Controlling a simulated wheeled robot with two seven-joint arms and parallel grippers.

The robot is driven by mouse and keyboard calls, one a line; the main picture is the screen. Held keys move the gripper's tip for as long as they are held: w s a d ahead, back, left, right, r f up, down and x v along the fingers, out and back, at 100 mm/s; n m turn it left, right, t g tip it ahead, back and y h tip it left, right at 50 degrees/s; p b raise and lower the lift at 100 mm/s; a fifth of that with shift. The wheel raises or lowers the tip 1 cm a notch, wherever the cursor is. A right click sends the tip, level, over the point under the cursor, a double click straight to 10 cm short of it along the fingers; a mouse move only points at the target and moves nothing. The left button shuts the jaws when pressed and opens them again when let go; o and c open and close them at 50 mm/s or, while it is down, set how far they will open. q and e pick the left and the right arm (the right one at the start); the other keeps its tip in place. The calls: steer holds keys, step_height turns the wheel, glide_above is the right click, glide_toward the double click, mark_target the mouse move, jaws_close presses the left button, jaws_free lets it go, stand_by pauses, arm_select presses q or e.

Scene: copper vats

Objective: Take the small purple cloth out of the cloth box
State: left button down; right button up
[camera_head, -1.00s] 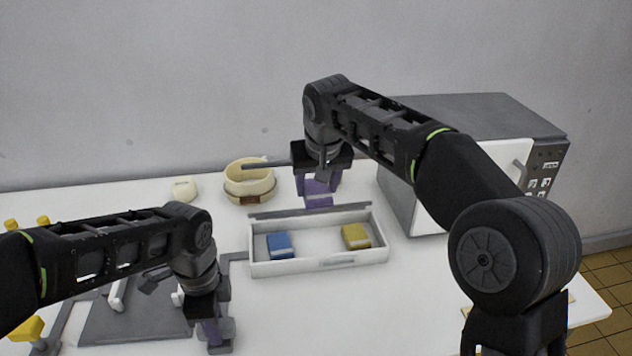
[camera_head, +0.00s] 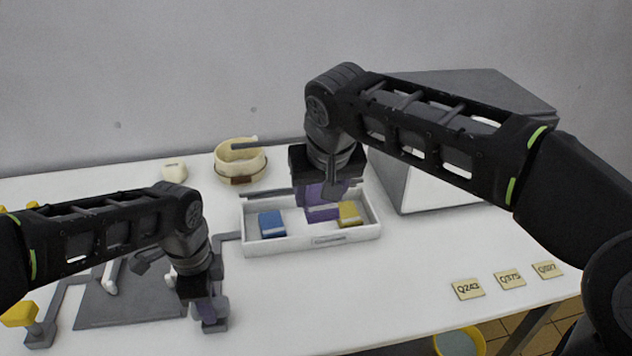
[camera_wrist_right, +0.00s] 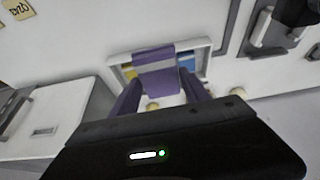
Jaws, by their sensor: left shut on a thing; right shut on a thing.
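The cloth box (camera_head: 285,243) is a white open tray in the middle of the table. My right gripper (camera_head: 322,194) is over it, shut on the small purple cloth (camera_head: 322,213). The cloth shows between a blue cloth (camera_head: 271,224) and a yellow cloth (camera_head: 349,214). In the right wrist view the purple cloth (camera_wrist_right: 157,75) is between the purple fingers and overlaps the box. I cannot tell whether it touches the box floor. My left gripper (camera_head: 207,312) is low at the front left, shut on a grey block (camera_head: 216,325), partly hidden.
A cream pot (camera_head: 240,163) stands behind the box. A grey and white appliance (camera_head: 420,190) stands to the right, partly behind my right arm. Label plates (camera_head: 509,279) lie at the front right. A dark grey plate (camera_head: 130,305) lies at the left. Table front of the box is clear.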

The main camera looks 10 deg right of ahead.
steer(key=shift+s+r, duration=0.15)
steer(key=shift+s, duration=0.8)
arm_select(q)
steer(key=shift+r, duration=0.1)
arm_select(e)
steer(key=shift+r, duration=0.1)
arm_select(q)
steer(key=shift+r+p, duration=0.85)
steer(key=shift+r, duration=0.05)
arm_select(e)
steer(key=shift+r, duration=0.75)
arm_select(q)
steer(key=c, duration=1)
jaws_free()
steer(key=shift+o, duration=0.2)
